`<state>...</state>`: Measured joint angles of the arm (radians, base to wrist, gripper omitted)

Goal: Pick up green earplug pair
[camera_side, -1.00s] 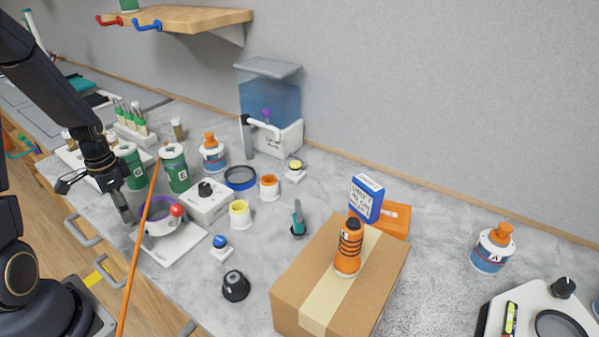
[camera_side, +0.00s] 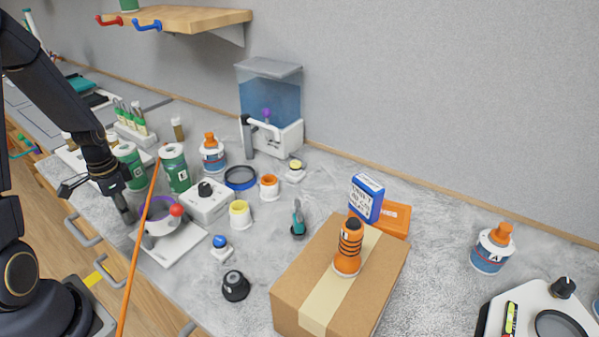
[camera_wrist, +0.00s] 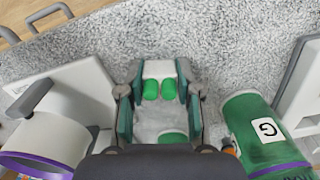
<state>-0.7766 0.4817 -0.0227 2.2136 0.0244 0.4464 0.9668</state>
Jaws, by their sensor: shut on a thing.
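Another green patch (camera_wrist: 172,138) shows nearer the palm, partly hidden by my wrist. My gripper (camera_wrist: 158,98) has a finger on each side of this whitish piece and is shut on it. In the side view my gripper (camera_side: 124,210) is low at the counter's left end, beside the white stand with the purple-rimmed cup. The earplugs cannot be made out in that view.
A green canister marked G (camera_wrist: 262,130) stands close to the right of my gripper in the wrist view. The purple-rimmed cup (camera_wrist: 45,140) is close on the left. An orange rod (camera_side: 140,240) crosses in front in the side view. A cardboard box (camera_side: 295,285) stands farther right.

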